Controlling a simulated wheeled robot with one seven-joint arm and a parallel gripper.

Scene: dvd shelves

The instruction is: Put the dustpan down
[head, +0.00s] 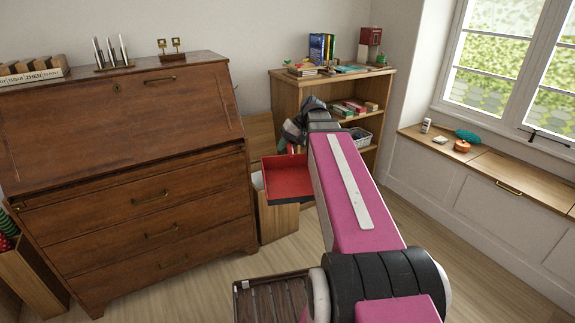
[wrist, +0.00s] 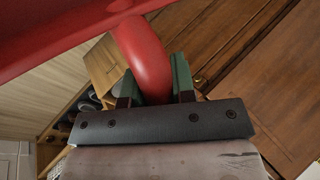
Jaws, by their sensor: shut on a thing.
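The red dustpan (head: 288,181) is held in the air in front of the gap between the brown bureau and the small bookshelf, its tray showing in the head view. My gripper (head: 293,135) is at the end of my pink arm, just above the dustpan in the picture. In the wrist view, my gripper (wrist: 154,80) has its green-lined fingers on both sides of the thick red handle (wrist: 143,58), shut on it. The dustpan's red body crosses the top of the wrist view. In the head view, my arm hides part of the handle and fingers.
The brown bureau (head: 130,210) stands at left. A wooden box (head: 277,221) is on the floor behind the dustpan. The bookshelf (head: 285,98) holds books and a basket. A window bench (head: 480,165) is at right. A slatted dark item (head: 272,300) lies low in front. Wooden floor (head: 190,290) is open before the bureau.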

